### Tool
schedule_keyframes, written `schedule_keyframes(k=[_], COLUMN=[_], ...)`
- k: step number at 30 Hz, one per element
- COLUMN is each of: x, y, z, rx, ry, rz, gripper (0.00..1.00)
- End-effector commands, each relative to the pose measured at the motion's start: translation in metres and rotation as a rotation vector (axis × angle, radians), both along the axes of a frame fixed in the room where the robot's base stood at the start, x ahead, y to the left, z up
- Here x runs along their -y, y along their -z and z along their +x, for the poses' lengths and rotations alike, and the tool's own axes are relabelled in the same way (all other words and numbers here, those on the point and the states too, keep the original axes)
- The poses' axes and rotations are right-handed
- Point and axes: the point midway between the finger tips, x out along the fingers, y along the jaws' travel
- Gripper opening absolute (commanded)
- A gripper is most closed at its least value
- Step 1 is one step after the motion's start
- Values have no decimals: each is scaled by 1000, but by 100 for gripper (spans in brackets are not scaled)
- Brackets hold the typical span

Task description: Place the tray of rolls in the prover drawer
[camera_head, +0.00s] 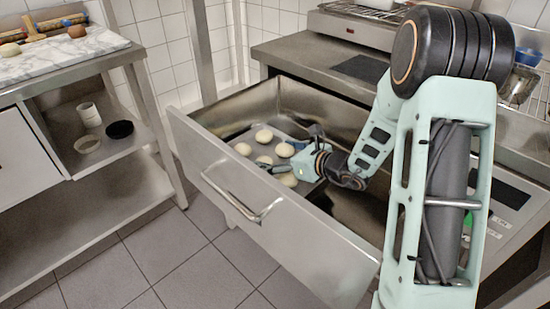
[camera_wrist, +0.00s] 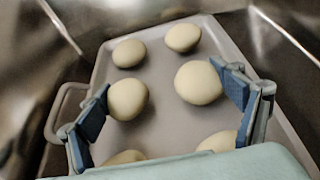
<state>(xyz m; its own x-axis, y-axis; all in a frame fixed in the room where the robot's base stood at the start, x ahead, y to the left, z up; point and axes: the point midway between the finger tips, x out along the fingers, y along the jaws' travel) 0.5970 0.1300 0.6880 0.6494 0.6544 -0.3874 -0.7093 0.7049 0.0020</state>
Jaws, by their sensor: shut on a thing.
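The grey tray (camera_head: 274,144) of pale round rolls lies inside the open prover drawer (camera_head: 285,235), towards its left end. In the wrist view, the tray (camera_wrist: 156,66) carries several rolls (camera_wrist: 199,82) and has a loop handle at its left edge. My gripper (camera_head: 288,164) reaches down into the drawer over the tray. In the wrist view, its blue-padded fingers (camera_wrist: 167,100) are spread to either side of two rolls. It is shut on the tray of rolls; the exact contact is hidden. Whether the tray rests fully on the drawer floor cannot be told.
The drawer's front handle (camera_head: 243,205) faces the tiled floor. Its right half is bare, below my arm. A steel counter (camera_head: 290,50) stands behind. At left, a marble-topped table (camera_head: 85,47) holds rolling pins, with cups and bowls on its shelf.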

Motion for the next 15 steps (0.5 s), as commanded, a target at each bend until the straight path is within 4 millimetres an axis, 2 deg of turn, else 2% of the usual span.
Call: schedule_keyframes(k=[11, 12, 15], x=[-1, 0, 0], y=[4, 3, 3], z=[1, 0, 0], rx=[6, 2, 2], ry=[-1, 0, 0], rz=[2, 1, 1], gripper=[43, 91, 100])
